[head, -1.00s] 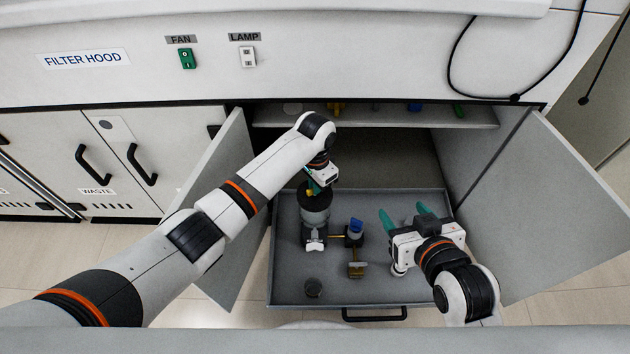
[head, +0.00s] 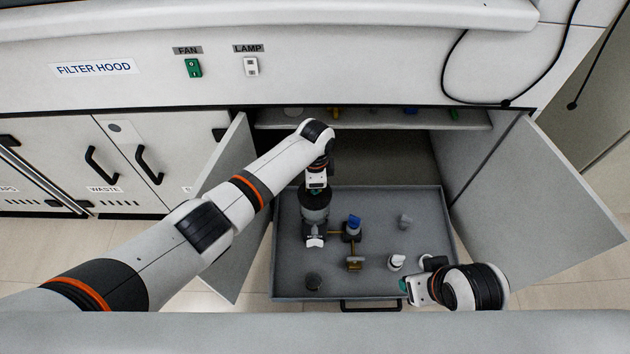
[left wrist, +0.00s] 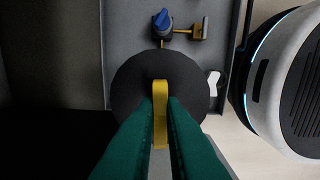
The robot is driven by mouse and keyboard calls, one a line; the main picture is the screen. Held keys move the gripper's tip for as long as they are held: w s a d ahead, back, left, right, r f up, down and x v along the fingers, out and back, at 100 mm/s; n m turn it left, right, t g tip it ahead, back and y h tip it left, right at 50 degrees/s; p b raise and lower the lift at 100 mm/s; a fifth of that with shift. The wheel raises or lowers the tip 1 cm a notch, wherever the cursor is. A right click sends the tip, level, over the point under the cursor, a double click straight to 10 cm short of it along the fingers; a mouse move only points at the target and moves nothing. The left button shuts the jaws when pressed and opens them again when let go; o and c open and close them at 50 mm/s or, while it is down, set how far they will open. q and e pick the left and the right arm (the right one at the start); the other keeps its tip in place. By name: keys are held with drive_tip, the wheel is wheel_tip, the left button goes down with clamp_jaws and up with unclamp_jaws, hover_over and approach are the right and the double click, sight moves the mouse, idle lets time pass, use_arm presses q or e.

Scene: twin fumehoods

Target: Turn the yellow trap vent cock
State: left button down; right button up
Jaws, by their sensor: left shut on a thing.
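The yellow trap vent cock (left wrist: 160,92) stands on top of the round black lid (left wrist: 130,80) in the left wrist view. My left gripper (left wrist: 160,112) is shut on it, with one green finger on each side. In the head view my left gripper (head: 316,190) points down onto the top of the dark trap vessel (head: 315,214), and the yellow cock is hidden there. My right gripper (head: 405,287) is low at the drawer's front right, apart from the trap. Its fingers are mostly hidden.
The trap stands in a grey pull-out tray (head: 285,270) between open cabinet doors. A blue-handled cock (head: 354,222) and a brass fitting (head: 354,263) sit right of the trap.

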use_arm(q)
drive_tip(key=shift+m, duration=0.3)
use_arm(e)
drive_tip(key=shift+r, duration=0.1)
drive_tip(key=shift+f, duration=0.45)
use_arm(q)
drive_tip(key=c, duration=1.5)
unclamp_jaws()
use_arm(e)
drive_tip(key=shift+w+r, duration=0.1)
drive_tip(key=shift+r, duration=0.05)
use_arm(q)
drive_tip(key=shift+r, duration=0.1)
use_arm(e)
drive_tip(key=shift+r, duration=0.1)
